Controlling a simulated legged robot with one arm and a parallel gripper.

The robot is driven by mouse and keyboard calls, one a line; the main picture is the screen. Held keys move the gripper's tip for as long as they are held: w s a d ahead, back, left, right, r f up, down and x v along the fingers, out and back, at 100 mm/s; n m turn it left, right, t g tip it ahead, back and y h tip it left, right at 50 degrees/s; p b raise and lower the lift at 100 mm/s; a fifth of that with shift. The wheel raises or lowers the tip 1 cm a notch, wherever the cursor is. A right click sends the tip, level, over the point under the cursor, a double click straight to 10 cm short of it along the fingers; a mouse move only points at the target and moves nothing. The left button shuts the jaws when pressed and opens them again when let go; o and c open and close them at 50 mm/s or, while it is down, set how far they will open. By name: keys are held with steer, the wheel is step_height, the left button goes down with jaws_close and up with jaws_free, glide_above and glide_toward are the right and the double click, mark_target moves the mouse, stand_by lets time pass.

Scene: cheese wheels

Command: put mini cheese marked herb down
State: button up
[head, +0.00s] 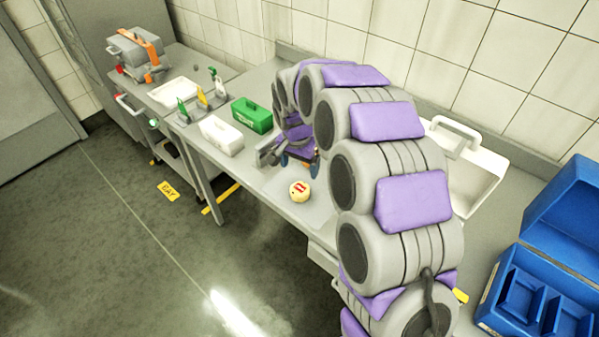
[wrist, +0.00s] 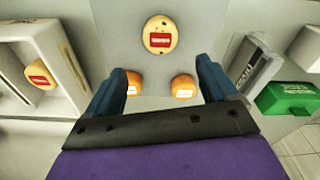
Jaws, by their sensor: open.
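My gripper (wrist: 163,72) is open in the wrist view, with its two blue fingers apart and nothing held between them. A pale speckled cheese wheel with a red label (wrist: 159,35) lies on the grey surface beyond the fingertips, apart from them. It appears to be the red-labelled wheel (head: 299,191) near the counter's front edge in the head view. Two orange wheels with pale labels (wrist: 183,87) (wrist: 133,84) show near the fingers. The label words are too small to read, so I cannot tell which is herb. In the head view my arm partly hides my gripper (head: 298,160).
An orange red-labelled wheel (wrist: 40,74) sits in a pale tray (wrist: 72,62). A white tray (head: 480,185) stands right of my arm, beside an open blue box (head: 565,215). Left are a green box (head: 252,115), a white box (head: 221,135) and spray bottles (head: 217,82).

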step_height(320, 180, up, 3)
steer(key=shift+s+a+r, duration=0.1)
steer(key=shift+s, duration=0.05)
steer(key=s+d+r+n, duration=0.1)
steer(key=s+d+r, duration=0.25)
steer(key=s, duration=0.25)
steer(key=s+d+r+n+g, duration=0.1)
steer(key=s+d+r, duration=0.1)
steer(key=s+d, duration=0.3)
steer(key=s+d+r+n, duration=0.1)
steer(key=s+d+r, duration=0.15)
steer(key=s, duration=0.45)
steer(key=s+d+n+g, duration=0.1)
steer(key=s+d, duration=0.2)
steer(key=s, duration=0.7)
steer(key=s+d+n, duration=0.1)
steer(key=s+d, duration=0.2)
steer(key=s, duration=0.8)
steer(key=shift+f+g+y, duration=0.3)
steer(key=shift+f+g, duration=0.05)
steer(key=shift+g, duration=0.05)
